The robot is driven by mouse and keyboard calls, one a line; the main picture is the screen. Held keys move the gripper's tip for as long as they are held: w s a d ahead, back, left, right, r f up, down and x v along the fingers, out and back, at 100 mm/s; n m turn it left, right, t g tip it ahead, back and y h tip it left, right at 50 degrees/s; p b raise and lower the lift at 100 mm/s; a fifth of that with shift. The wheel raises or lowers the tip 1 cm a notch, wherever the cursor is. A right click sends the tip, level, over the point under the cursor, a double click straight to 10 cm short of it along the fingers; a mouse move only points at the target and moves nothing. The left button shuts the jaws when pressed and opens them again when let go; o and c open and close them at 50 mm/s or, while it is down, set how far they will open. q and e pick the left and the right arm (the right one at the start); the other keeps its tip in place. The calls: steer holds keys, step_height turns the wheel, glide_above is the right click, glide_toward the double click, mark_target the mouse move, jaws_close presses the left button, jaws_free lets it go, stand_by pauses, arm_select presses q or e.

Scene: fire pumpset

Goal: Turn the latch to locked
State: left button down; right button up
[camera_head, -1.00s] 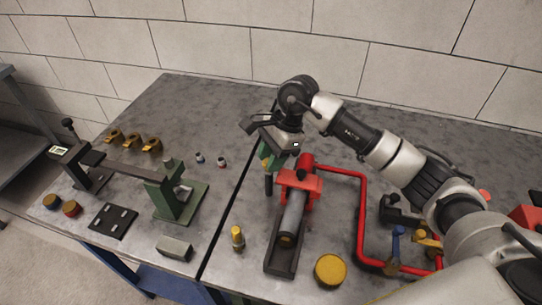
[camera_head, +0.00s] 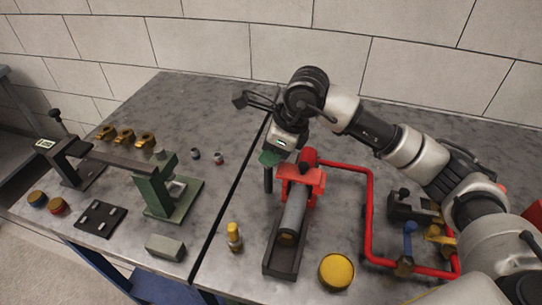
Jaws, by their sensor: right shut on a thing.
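My right gripper (camera_head: 274,154) reaches in from the right, above the table just behind the red clamp. It is shut on a small green piece (camera_head: 269,159) at the top of a dark upright post (camera_head: 268,182). The wrist hides much of this piece, so I cannot tell for sure that it is the latch or which way it is set. The red clamp (camera_head: 303,174) stands beside it, over a grey cylinder (camera_head: 292,217) in a dark cradle (camera_head: 272,262). My left gripper is not in view.
A red pipe (camera_head: 368,215) loops to the right of the cradle, near a blue-handled valve (camera_head: 409,240). A yellow round cap (camera_head: 336,270) and a yellow-topped bottle (camera_head: 234,237) stand in front. A green stand (camera_head: 165,190) is at left. The back of the table is clear.

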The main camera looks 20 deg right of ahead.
steer(key=m+h+b, duration=0.1)
steer(key=m+b, duration=0.1)
steer(key=m, duration=0.1)
steer(key=m+t+b, duration=0.1)
steer(key=m+b, duration=0.1)
steer(key=m, duration=0.1)
steer(key=shift+s+a+f+t+h, duration=0.1)
steer(key=shift+a+t+h, duration=0.05)
steer(key=shift+t+h, duration=0.2)
steer(key=shift+m+t+h+b, duration=0.25)
steer(key=shift+m+h+b, duration=0.7)
steer(key=shift+m, duration=0.95)
steer(key=shift+r, duration=0.2)
steer(key=o, duration=0.9)
steer(key=shift+s, duration=0.1)
steer(key=v, duration=1)
steer(key=shift+r, duration=0.35)
